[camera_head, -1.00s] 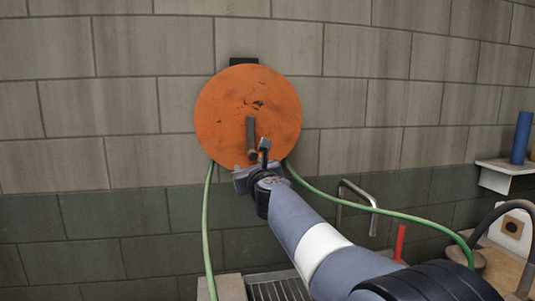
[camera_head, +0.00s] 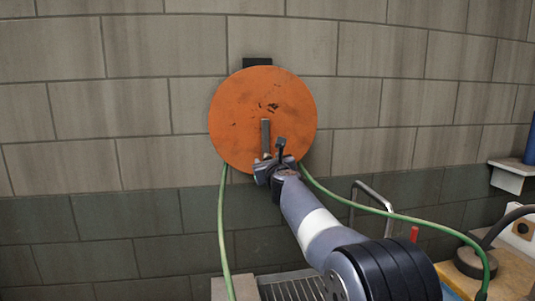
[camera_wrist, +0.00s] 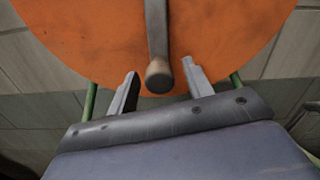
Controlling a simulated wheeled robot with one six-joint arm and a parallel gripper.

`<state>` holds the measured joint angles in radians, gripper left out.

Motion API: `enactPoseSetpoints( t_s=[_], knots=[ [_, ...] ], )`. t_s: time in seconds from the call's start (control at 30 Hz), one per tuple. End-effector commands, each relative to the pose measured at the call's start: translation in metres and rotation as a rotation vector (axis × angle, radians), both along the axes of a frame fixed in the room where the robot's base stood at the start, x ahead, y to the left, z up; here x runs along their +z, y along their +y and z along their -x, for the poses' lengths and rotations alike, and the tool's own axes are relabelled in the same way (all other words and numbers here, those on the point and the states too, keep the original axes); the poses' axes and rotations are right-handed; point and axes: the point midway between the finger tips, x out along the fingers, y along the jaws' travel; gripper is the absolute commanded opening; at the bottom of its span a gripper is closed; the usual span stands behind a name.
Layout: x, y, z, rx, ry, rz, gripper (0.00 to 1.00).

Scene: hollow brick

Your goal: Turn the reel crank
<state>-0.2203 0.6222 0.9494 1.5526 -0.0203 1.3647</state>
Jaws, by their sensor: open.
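The orange reel disc (camera_head: 240,110) is mounted on the block wall, and it fills the top of the wrist view (camera_wrist: 90,45). Its grey crank arm (camera_head: 265,135) hangs straight down from near the centre. The crank's brownish knob (camera_wrist: 159,76) at the lower end shows in the wrist view. My gripper (camera_head: 266,166) is at the disc's lower edge, partly hiding the knob in the head view. In the wrist view my gripper (camera_wrist: 159,88) is open, with one finger on each side of the knob and gaps between. Whether the fingers reach past the knob in depth is unclear.
A green hose (camera_head: 224,230) hangs down from the reel's left, and another stretch (camera_head: 385,212) runs right to a bench. A bent metal rail (camera_head: 372,195) and a small shelf (camera_head: 512,175) stand right. A grate (camera_head: 290,287) lies below.

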Motion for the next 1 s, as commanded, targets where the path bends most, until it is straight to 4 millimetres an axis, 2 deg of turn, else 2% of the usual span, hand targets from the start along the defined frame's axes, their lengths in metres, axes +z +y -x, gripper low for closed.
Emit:
enactPoseSetpoints(
  t_s=[0.23,0.6,1.0],
  knots=[
    [0.002,0.004,-0.018,0.0,0.0,0.0,0.48],
    [0.0,0.004,-0.021,0.0,0.0,0.001,0.48],
    [0.0,0.004,-0.021,0.0,0.0,0.001,0.15]
  ],
)
